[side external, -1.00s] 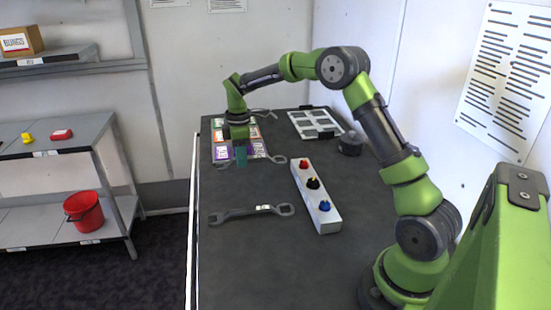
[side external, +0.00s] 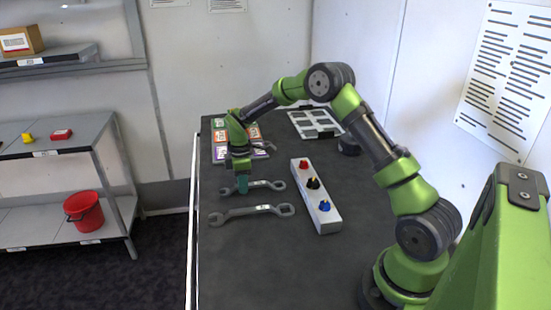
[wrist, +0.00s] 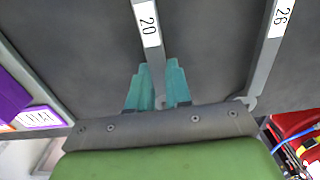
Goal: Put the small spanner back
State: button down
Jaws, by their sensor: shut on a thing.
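The small grey spanner, labelled 20, lies between my fingertips in the wrist view (wrist: 147,24); it also shows in the side view (side external: 266,184). My gripper (side external: 243,188) is shut on its shaft, with teal fingertips on either side in the wrist view (wrist: 157,82). The spanner runs roughly left to right in the side view, beyond the larger spanner (side external: 252,213), labelled 26 in the wrist view (wrist: 275,30). The two lie roughly parallel, apart. I cannot tell whether the held spanner touches the table.
A pale block with red, black and blue knobs (side external: 328,215) stands right of the spanners. Coloured cards (side external: 220,140) lie behind my gripper, and a white slotted tray (side external: 310,122) lies at the back. The dark table's front area (side external: 270,270) is clear.

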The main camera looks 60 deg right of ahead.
jog(key=c, duration=1.1)
grip_release()
jog(key=shift+o, duration=0.2)
jog(key=s+a+r+m+t, duration=0.1)
jog(key=s+a+r, duration=0.1)
jog(key=r, duration=0.8)
jog(key=s+a+r+m+t, duration=0.1)
jog(key=s+a+r, duration=0.2)
jog(key=r, duration=0.6)
jog(key=s+a+r+m+t, duration=0.1)
jog(key=s+a+m, duration=0.2)
jog(key=s, duration=0.4)
jog(key=s+a+r+m+t+y, duration=0.1)
jog(key=s+a+r+m+t, duration=0.1)
jog(key=s, duration=0.5)
jog(key=s+a+r+m+t+y, duration=0.1)
jog(key=s+a+m+t, duration=0.1)
jog(key=s+a+m, duration=0.2)
jog(key=s+m, duration=0.2)
jog(key=s, duration=0.1)
jog(key=shift+s+a+r, duration=0.2)
jog(key=shift+s+r, duration=0.05)
jog(key=shift+s, duration=0.05)
